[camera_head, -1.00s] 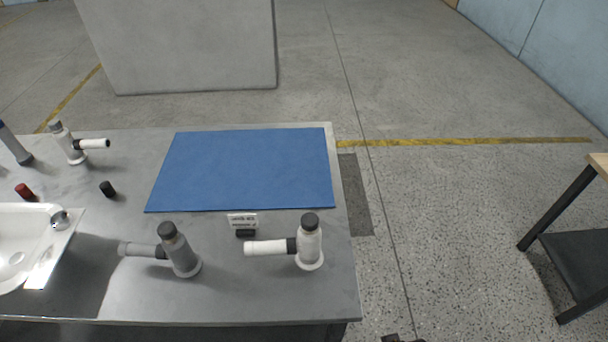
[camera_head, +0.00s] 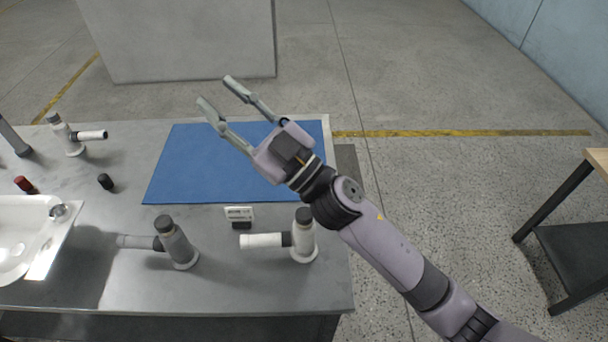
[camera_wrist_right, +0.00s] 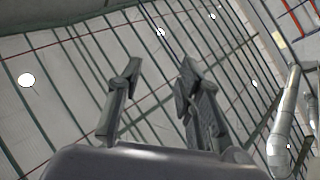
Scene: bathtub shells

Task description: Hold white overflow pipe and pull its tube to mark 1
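A white overflow pipe (camera_head: 303,238) stands upright near the table's front right, with a dark cap and a white tube (camera_head: 262,240) pointing left from a black collar. A grey overflow pipe (camera_head: 177,245) with a grey side tube stands to its left. Another pipe with a white tube (camera_head: 91,135) stands at the back left. My right gripper (camera_head: 218,90) is open and empty, raised above the blue mat, apart from all pipes. The right wrist view shows its spread fingers (camera_wrist_right: 160,95) against the ceiling. No marks are readable on the tubes.
A blue mat (camera_head: 190,170) lies bare on the grey table (camera_head: 110,215). A small white sign (camera_head: 239,213) stands by its front edge. A white basin (camera_head: 27,215) is at the left, near red (camera_head: 25,185) and black (camera_head: 105,181) caps.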

